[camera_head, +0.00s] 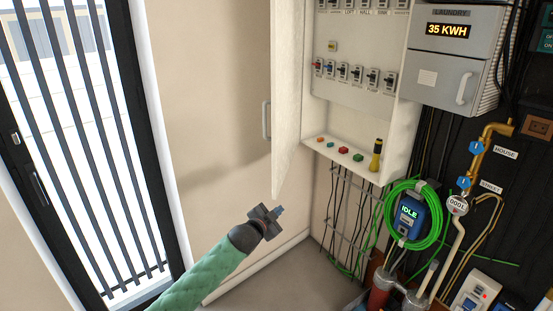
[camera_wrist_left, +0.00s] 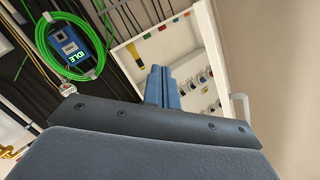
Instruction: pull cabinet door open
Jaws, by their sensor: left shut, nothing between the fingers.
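The white cabinet (camera_head: 403,140) is on the wall in the head view, with rows of breakers and a lower shelf inside. Its door (camera_head: 288,100) stands swung out to the left, seen nearly edge-on, with a handle (camera_head: 266,120) on its outer left side. My left gripper (camera_head: 280,210) is below the door's lower edge, apart from it, with its fingers shut and empty. In the left wrist view the blue fingers (camera_wrist_left: 162,88) are together in front of the cabinet interior (camera_wrist_left: 190,75). The handle (camera_wrist_left: 240,108) shows there to the right. My right gripper is not in view.
A grey laundry box (camera_head: 450,75) hangs right of the cabinet. A coiled green cable with an IDLE unit (camera_head: 408,217) hangs below, beside pipes and valves (camera_head: 478,148). A flashlight (camera_head: 376,155) stands on the cabinet shelf. A barred glass door (camera_head: 85,150) is at left; bare wall lies between.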

